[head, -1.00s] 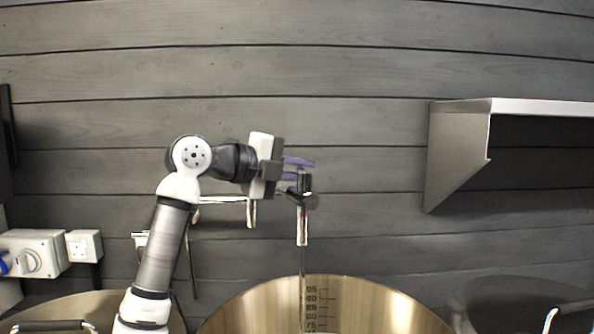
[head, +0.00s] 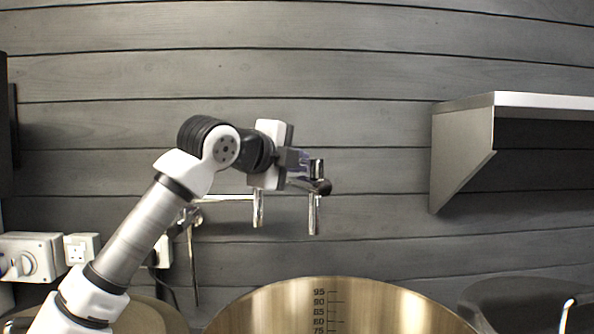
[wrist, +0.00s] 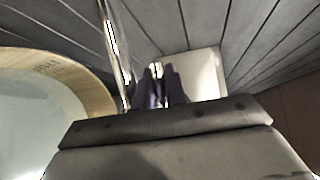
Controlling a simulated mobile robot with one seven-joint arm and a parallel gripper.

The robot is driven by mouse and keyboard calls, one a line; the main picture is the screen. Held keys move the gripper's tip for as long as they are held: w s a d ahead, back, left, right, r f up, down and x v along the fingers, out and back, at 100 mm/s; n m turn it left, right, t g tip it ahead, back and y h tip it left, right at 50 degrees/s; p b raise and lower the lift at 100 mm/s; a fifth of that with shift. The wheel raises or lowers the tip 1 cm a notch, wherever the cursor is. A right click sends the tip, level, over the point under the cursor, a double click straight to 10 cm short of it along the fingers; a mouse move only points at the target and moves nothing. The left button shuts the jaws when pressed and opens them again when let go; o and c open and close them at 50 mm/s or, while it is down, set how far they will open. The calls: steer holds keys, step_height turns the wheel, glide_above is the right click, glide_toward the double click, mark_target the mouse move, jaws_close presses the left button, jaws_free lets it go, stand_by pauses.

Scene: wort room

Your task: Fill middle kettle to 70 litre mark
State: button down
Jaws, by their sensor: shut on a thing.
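The middle kettle (head: 385,300) is a wide pot with a brass-coloured inner wall. Its black scale (head: 322,311) shows marks from 95 down to 75. The 70 mark and the water level are out of the head view. The wrist view shows the kettle's rim (wrist: 95,93) at left, with a pale surface inside. A chrome tap (head: 314,214) hangs over the kettle, with no stream visible below its spout. My gripper (head: 306,168), with purple fingers, is shut on the tap's handle, which is mostly hidden. The fingers also show in the wrist view (wrist: 160,88).
A second chrome spout (head: 258,210) hangs left of the tap on a wall pipe. A metal shelf (head: 465,150) juts from the wall at right. Other kettles flank the middle one, the right one dark (head: 520,298). Sockets (head: 81,248) are at left.

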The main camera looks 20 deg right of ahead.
steer(key=c, duration=1.7)
jaws_free()
steer(key=shift+a, duration=0.15)
steer(key=b+v, duration=0.4)
steer(key=v, duration=1)
steer(key=shift+s+r, duration=0.1)
